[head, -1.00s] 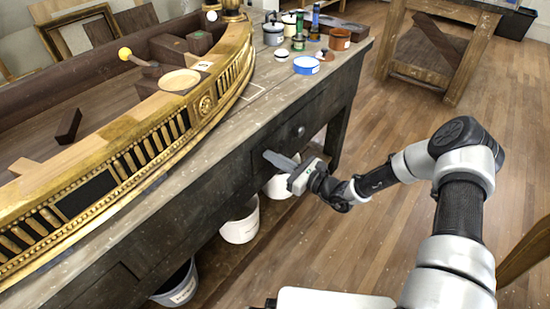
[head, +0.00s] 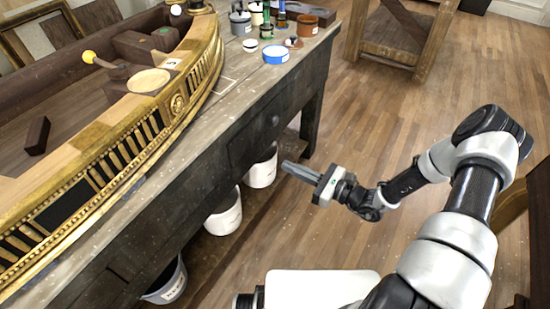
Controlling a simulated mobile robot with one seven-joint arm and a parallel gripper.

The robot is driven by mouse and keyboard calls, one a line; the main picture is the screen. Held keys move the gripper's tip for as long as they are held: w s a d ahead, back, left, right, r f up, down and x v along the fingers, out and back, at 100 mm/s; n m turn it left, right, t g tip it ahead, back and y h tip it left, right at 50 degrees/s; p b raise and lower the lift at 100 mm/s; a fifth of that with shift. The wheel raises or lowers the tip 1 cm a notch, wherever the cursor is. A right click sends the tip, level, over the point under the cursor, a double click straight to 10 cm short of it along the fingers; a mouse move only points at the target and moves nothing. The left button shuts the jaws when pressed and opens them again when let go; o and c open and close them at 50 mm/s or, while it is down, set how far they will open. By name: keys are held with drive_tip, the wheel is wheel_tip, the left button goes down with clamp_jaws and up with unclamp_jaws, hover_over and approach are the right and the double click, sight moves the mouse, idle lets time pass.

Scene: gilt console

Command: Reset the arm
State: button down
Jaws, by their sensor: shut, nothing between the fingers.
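My gripper (head: 284,166) is at the end of my arm, right of the wooden workbench (head: 232,117) and apart from it. Its fingers are together with nothing between them and point left toward the bench's drawer front. It hangs lower than the bench top, over the floor. My arm reaches in from the lower right and is bent at the elbow.
A gilt console (head: 130,135) lies on the bench, with several jars, a blue-rimmed tub (head: 276,54) and an orange-brown pot (head: 307,24) behind. White buckets (head: 225,216) stand under the bench. Open wooden floor (head: 400,110) lies right of the gripper. Another wooden table (head: 392,53) stands farther back.

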drive_tip(key=s+r+n+g+h, duration=0.6)
drive_tip(key=s+r+n+g, duration=0.5)
drive_tip(key=r+n, duration=0.45)
drive_tip(key=s+d+r+n+t+h, duration=0.4)
drive_tip(key=s+d+r+h, duration=0.15)
drive_tip(key=r, duration=0.35)
drive_tip(key=s+d+r+n+t+h, duration=0.45)
drive_tip(key=s+r, duration=0.25)
drive_tip(key=r, duration=0.2)
wheel_tip(320, 180, up, 19)
drive_tip(key=p, duration=1.9)
drive_tip(key=shift+w+g, duration=0.15)
drive_tip(key=shift+g, duration=0.3)
